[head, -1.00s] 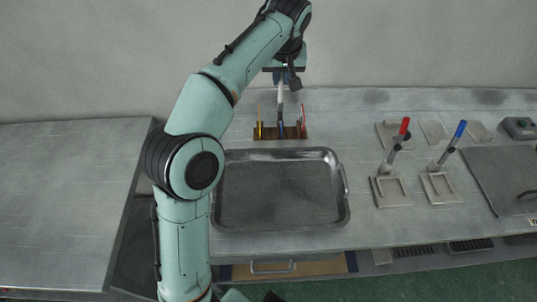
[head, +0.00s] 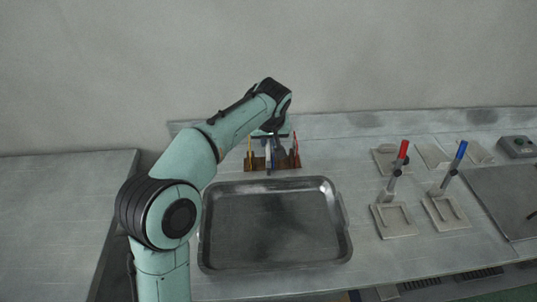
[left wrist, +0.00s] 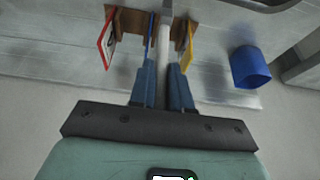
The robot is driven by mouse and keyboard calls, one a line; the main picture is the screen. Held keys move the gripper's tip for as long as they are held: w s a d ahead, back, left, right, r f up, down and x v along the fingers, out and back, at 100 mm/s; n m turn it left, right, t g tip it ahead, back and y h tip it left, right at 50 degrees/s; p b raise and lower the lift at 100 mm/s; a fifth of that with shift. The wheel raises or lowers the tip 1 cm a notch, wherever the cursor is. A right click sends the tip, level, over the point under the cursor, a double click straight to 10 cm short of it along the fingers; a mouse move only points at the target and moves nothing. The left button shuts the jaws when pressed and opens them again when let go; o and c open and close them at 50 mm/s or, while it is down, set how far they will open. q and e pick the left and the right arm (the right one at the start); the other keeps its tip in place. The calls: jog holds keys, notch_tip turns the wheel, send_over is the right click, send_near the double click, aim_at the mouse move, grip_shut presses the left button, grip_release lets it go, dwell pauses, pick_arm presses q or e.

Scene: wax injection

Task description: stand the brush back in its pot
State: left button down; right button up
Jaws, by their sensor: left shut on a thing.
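My left gripper (head: 269,146) is shut on a pale, upright stick-like thing, which I take to be the brush (head: 268,157). In the left wrist view the brush (left wrist: 166,45) runs between the two blue fingers of the gripper (left wrist: 164,72). Its lower end is close to the brown tool rack (head: 285,167); I cannot tell whether it touches it. A blue pot (left wrist: 250,67) stands beside the rack in the left wrist view; my arm seems to hide it in the head view. My right gripper is not in view.
The rack holds a red tool (left wrist: 105,38), a blue tool (left wrist: 149,38) and a yellow tool (left wrist: 187,45), close around the brush. A metal tray (head: 345,215) lies in front. Red-handled (head: 402,155) and blue-handled (head: 459,155) clamps stand to the right.

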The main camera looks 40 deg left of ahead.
aim_at(269, 149)
pick_arm(q)
jog(key=shift+f+b, duration=0.35)
jog(key=shift+f, duration=2)
jog(key=shift+f, duration=0.15)
jog(key=c, duration=1.1)
grip_release()
